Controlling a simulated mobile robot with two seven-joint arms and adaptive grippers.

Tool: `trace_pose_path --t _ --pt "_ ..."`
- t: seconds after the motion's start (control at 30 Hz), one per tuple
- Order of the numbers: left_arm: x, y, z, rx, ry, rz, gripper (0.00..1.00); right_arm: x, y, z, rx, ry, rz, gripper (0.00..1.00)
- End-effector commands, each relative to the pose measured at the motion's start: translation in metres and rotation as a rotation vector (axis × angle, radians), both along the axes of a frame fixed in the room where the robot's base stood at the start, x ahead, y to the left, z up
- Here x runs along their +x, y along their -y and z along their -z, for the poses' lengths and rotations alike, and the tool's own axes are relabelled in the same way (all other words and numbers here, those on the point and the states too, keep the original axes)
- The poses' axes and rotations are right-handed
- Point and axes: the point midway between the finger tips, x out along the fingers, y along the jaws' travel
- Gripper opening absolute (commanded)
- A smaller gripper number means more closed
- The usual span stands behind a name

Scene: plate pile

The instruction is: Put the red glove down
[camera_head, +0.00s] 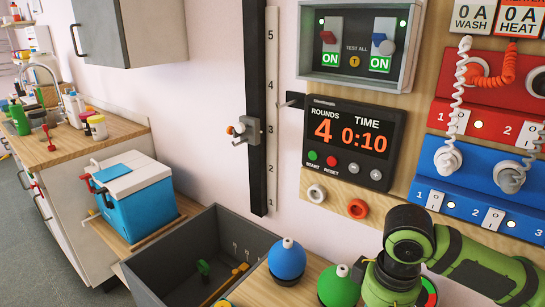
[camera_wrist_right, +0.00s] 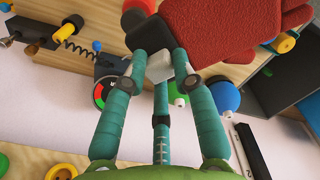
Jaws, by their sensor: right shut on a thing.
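The red glove (camera_wrist_right: 225,32) shows at the top of the right wrist view, with a dark cuff edge at its left. My right gripper (camera_wrist_right: 164,62) has teal fingers closed at the glove's cuff end. A small pale grey block-like piece (camera_wrist_right: 160,68) sits between the fingertips; I cannot tell if it is part of the glove. The glove's upper part is cut off by the frame. In the head view only my green right arm shows at the lower right; the glove and the right gripper are not seen there. My left gripper is in neither view.
A dark grey open bin (camera_head: 172,262) holds a few small tools. A blue ball-shaped thing (camera_head: 287,258) and a green one (camera_head: 338,287) stand on the wooden bench beside it. A blue cooler (camera_head: 135,200) is at left. A wall panel with a timer (camera_head: 350,140) rises behind.

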Motion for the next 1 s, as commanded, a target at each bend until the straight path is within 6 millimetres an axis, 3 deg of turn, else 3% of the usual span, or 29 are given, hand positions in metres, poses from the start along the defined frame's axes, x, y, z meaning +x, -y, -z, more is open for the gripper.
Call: trace_pose_path --t 0.3,1.0 --pt "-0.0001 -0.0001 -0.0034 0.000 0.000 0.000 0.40 -0.0116 -0.0039 0.0015 0.004 -0.005 0.260 0.00" --pt "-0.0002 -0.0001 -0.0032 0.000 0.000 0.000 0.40 -0.0118 -0.0043 0.0019 0.006 -0.005 0.276 0.00"
